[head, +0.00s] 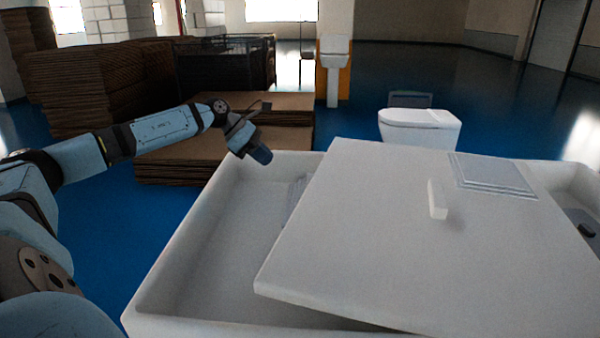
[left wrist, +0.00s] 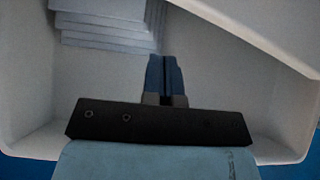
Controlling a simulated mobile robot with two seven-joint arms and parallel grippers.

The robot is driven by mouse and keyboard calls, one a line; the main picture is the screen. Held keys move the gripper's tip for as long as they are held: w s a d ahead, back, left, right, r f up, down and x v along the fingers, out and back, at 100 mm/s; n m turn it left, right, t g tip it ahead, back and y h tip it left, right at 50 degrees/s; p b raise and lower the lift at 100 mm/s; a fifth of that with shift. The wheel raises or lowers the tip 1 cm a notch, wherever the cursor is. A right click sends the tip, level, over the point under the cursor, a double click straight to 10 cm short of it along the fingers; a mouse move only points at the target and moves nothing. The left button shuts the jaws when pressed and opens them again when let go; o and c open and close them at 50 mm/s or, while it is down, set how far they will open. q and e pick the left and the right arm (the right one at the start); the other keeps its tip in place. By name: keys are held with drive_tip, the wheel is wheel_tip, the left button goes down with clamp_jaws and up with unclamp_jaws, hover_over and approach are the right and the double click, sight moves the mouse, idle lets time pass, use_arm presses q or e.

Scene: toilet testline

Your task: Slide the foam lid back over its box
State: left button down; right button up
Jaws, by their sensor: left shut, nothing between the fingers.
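The white foam box (head: 190,242) stands in front of me, its left part uncovered. The white foam lid (head: 370,240) lies skewed over the middle and right of the box, with an upright white handle (head: 437,199) on top. My left gripper (head: 261,155) is shut and empty near the box's far left rim, left of the lid and apart from it. The left wrist view shows its closed blue fingers (left wrist: 165,75) over the box interior, with the lid's edge (left wrist: 270,30) at upper right. My right gripper is not in view.
Thin grey sheets (left wrist: 105,25) lie stacked inside the box, partly under the lid. A white toilet (head: 420,128) stands behind the box. Cardboard stacks (head: 215,150) stand at back left. Blue floor is clear at left.

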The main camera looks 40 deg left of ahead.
use_arm(q)
drive_tip(key=w+d+f+p, duration=0.3)
drive_tip(key=w+d+f, duration=0.2)
drive_tip(key=w+d, duration=0.1)
drive_tip(key=shift+d+f, duration=0.3)
drive_tip(key=shift+d, duration=0.3)
drive_tip(key=shift+w, duration=0.15)
